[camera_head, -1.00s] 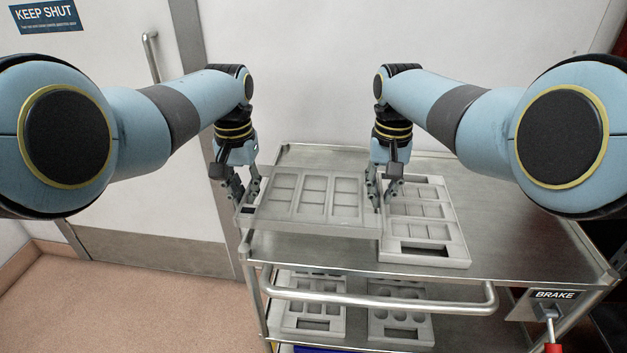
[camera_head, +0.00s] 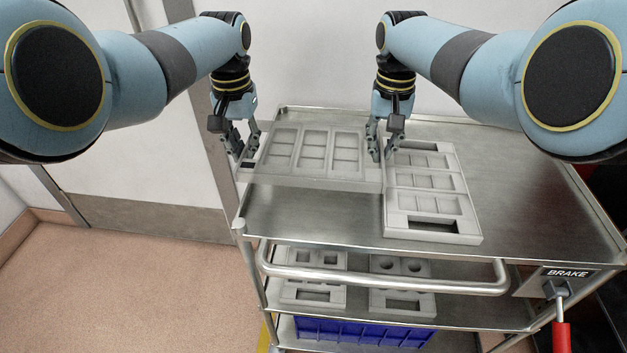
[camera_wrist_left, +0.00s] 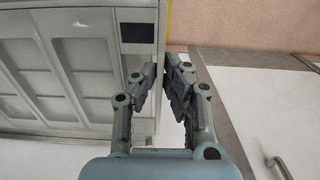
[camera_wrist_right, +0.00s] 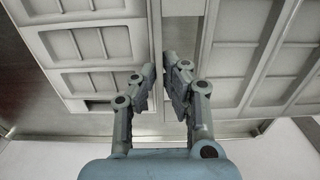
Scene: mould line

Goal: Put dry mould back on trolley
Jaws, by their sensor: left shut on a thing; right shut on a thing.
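A grey mould (camera_head: 313,152) with several rectangular recesses is held level between my two grippers at the left end of the trolley top (camera_head: 300,215). I cannot tell whether it touches the top. My left gripper (camera_head: 244,158) is shut on its left end wall, beside a dark patch; the wall shows between the fingers in the left wrist view (camera_wrist_left: 165,70). My right gripper (camera_head: 381,158) is shut on its right end wall. The mould also shows at right in the right wrist view (camera_wrist_right: 262,45).
A second grey mould (camera_head: 470,238) lies on the trolley top close to the held mould's right end. Trolley top to its right is bare. More moulds (camera_head: 312,298) sit on the shelf below, above a blue crate (camera_head: 360,332). A handle (camera_head: 385,283) and brake lever (camera_head: 561,335) stick out in front.

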